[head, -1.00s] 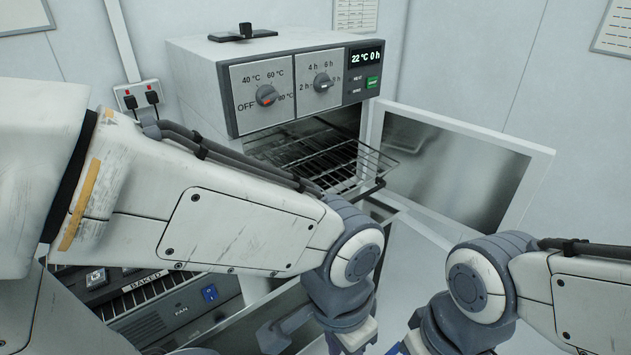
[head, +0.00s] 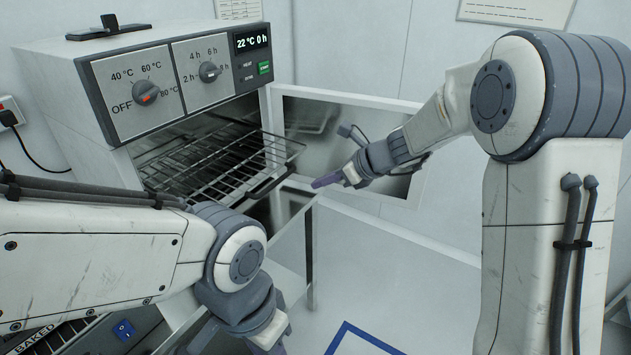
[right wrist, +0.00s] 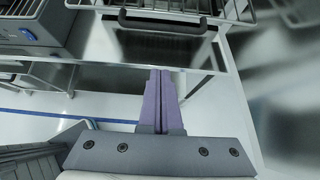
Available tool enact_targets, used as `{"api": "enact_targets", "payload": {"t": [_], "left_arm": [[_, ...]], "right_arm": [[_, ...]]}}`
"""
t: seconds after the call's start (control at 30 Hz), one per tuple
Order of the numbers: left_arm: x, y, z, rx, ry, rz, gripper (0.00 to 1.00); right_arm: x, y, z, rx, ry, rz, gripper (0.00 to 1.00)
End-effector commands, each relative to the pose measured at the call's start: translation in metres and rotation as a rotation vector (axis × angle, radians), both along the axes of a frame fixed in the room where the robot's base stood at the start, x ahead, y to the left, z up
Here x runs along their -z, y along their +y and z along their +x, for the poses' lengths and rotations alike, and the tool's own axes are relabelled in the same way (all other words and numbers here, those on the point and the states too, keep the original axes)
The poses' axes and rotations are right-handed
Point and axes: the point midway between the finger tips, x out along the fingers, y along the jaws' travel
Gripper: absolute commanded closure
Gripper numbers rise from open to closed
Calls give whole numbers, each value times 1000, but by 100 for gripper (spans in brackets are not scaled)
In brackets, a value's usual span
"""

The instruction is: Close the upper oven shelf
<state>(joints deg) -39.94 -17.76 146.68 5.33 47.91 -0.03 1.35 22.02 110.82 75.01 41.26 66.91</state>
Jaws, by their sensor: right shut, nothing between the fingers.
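The oven (head: 115,65) stands at left in the head view, its door (head: 400,105) swung open to the right. A wire shelf (head: 215,160) sticks out of the oven's opening, with a dark handle (head: 268,188) at its front. My right gripper (head: 322,182), with purple fingers, is shut and empty, just right of the shelf's front and apart from it. In the right wrist view my right gripper's fingers (right wrist: 160,85) point toward a black handle (right wrist: 162,24) below wire bars. My left arm crosses the lower left; its fingers are not visible.
The open door stands behind my right forearm. A bench frame (head: 305,240) lies below the oven's opening. A unit with a blue switch (head: 123,330) is at lower left. The floor (head: 400,260) to the right is clear, with a blue line.

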Motion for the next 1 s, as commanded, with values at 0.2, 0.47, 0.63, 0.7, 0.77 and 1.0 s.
{"api": "enact_targets", "payload": {"t": [0.2,0.47,0.63,0.7,0.77,1.0], "left_arm": [[-6,0,0,0,0,0,63],[-24,0,0,-1,0,0,63],[-31,0,0,-1,0,0,63],[-32,0,0,-1,0,0,63],[-31,0,0,-1,0,0,63],[-31,0,0,-1,0,0,63]], "right_arm": [[31,32,20,-7,3,-3,100],[40,65,44,-7,-3,-3,100],[39,76,53,-5,-1,-4,100],[40,78,55,-5,-2,-4,100],[40,79,55,-5,-2,-4,100],[40,79,55,-5,-2,-4,100]]}}
